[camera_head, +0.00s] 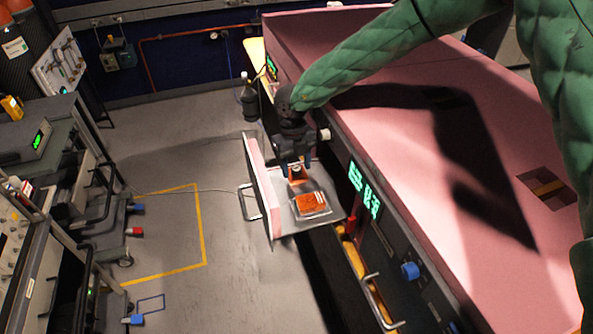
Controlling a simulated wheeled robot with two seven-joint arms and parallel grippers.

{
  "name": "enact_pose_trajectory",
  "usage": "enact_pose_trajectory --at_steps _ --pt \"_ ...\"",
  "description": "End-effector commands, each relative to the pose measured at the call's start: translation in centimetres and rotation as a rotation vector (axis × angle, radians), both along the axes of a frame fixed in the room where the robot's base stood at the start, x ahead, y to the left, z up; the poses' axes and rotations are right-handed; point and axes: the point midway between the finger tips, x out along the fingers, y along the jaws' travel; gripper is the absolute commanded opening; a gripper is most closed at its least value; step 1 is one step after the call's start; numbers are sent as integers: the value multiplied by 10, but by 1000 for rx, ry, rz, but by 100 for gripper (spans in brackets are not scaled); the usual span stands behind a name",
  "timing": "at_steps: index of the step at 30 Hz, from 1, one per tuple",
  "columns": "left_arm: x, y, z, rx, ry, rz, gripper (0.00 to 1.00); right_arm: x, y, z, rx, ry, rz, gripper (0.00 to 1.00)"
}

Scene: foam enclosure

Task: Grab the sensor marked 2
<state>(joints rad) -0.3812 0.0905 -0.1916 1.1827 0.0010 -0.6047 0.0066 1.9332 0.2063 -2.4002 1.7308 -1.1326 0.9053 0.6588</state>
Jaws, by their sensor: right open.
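An open drawer (285,222) sticks out from the pink-topped enclosure, its front panel (262,185) facing left. In the drawer lies an orange piece in a clear case (311,206). A second, smaller orange patch (297,173) shows behind it, directly under my right gripper. No number can be read on either, so I cannot tell which is the sensor marked 2. My right gripper (295,163) is open and points down at the back part of the drawer. Its fingers partly hide the rear orange patch, and contact cannot be told. My left gripper is out of view.
The pink enclosure top (440,130) fills the right, with a square recess (547,187). A dark bottle (250,100) stands behind the gripper. A metal handle (380,303) juts out at the front right. Equipment carts (75,190) stand left; grey floor (165,170) lies open between.

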Motion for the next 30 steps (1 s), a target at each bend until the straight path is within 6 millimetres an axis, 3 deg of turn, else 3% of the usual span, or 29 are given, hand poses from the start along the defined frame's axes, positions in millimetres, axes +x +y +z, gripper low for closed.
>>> enact_pose_trajectory --at_steps 2,9,21,26,30 --pt "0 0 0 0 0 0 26 0 0 0 0 0 0 49" --pt "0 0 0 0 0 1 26 0 0 0 0 0 0 5" --pt "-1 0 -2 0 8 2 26 1 0 7 0 -1 -1 5" --pt "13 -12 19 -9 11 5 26 0 0 27 1 0 0 5" --pt "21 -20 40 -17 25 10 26 1 0 56 3 -3 0 5"
